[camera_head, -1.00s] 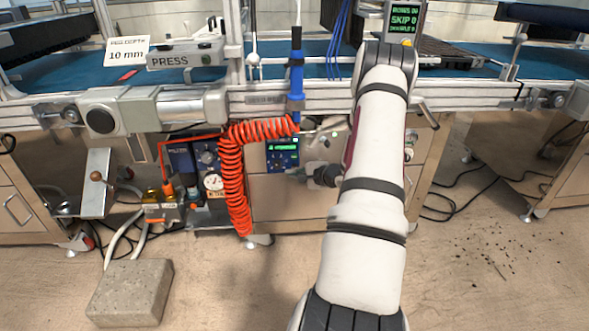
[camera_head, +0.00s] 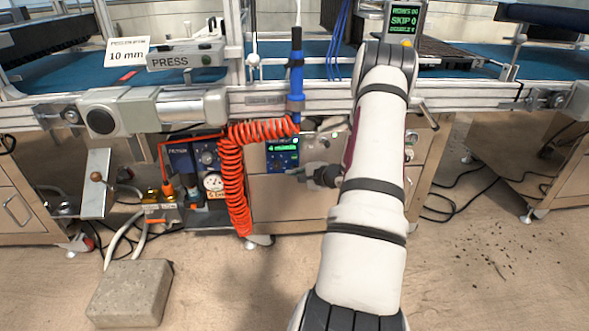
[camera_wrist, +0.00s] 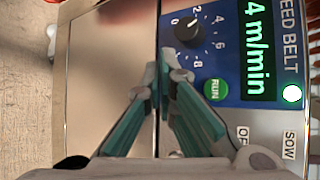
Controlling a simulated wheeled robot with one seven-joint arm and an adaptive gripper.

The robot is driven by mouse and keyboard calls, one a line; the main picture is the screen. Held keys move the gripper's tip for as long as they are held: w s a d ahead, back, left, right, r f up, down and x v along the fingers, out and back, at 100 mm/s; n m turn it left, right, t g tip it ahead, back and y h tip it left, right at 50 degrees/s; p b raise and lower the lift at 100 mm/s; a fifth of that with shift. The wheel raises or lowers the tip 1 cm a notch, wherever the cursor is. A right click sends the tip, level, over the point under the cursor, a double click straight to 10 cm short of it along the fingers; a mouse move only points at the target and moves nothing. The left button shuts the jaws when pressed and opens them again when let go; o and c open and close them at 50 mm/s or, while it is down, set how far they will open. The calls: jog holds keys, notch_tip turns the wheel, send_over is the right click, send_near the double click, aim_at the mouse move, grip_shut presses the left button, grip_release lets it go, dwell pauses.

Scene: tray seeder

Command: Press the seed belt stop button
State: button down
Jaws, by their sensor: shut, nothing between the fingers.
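The blue seed belt panel (camera_head: 283,153) is on the front of the metal cabinet, left of my arm. In the wrist view the panel (camera_wrist: 225,12) shows a lit display (camera_wrist: 259,50) reading 4 m/min, a black knob (camera_wrist: 188,29) with a number scale, and a green RUN button (camera_wrist: 215,90). No stop button is visible there; my fingers cover part of the panel near the RUN button. My gripper (camera_wrist: 163,82) is shut and empty, its tips over the panel's edge, beside the knob and RUN button. Contact cannot be told. My gripper also shows in the head view (camera_head: 300,172).
A coiled orange hose (camera_head: 233,175) hangs just left of the panel. A PRESS unit (camera_head: 187,58) and a blue belt (camera_head: 220,75) are above. A grey block (camera_head: 130,293) lies on the floor. The bare cabinet front (camera_wrist: 105,80) is beside the fingers.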

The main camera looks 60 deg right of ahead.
jog(key=shift+w+d, duration=0.1)
jog(key=shift+w+d+b, duration=0.2)
jog(key=shift+b, duration=0.25)
jog(key=shift+w+d, duration=0.2)
jog(key=shift+d, duration=0.1)
dwell(1.0)
jog(key=shift+a+b, duration=0.1)
jog(key=shift+b, duration=0.25)
jog(key=shift+s+a+b, duration=0.35)
jog(key=shift+s+a, duration=0.15)
jog(key=shift+s+a, duration=0.1)
jog(key=s+a+b, duration=0.1)
jog(key=s+a, duration=0.2)
jog(key=shift+a, duration=0.3)
